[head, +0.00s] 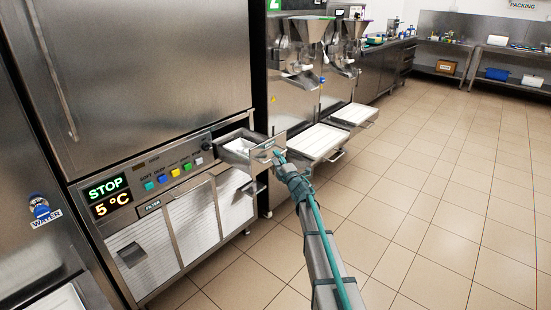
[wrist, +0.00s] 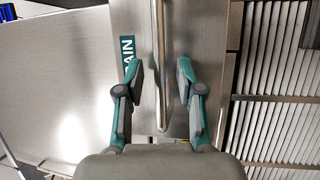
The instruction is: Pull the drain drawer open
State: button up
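The drain drawer (head: 238,143) stands pulled out from the front of the freezer's lower panel in the head view, with part of its hollow inside showing. Its steel front carries a green DRAIN label (wrist: 127,55) and a bar handle (wrist: 159,90), seen close in the wrist view. My gripper (wrist: 160,78) is open, with one finger on each side of the handle. Gaps show between both fingers and the bar. In the head view my gripper (head: 281,160) is at the drawer front and partly hides the handle.
The control panel with coloured buttons (head: 175,173) and a STOP display (head: 105,187) is left of the drawer. Louvred filter panels (head: 195,220) lie below it. White trays (head: 315,142) jut out from machines to the right. The tiled floor (head: 430,190) at right is clear.

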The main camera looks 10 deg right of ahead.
jog(key=v, duration=1)
jog(key=shift+s, duration=0.25)
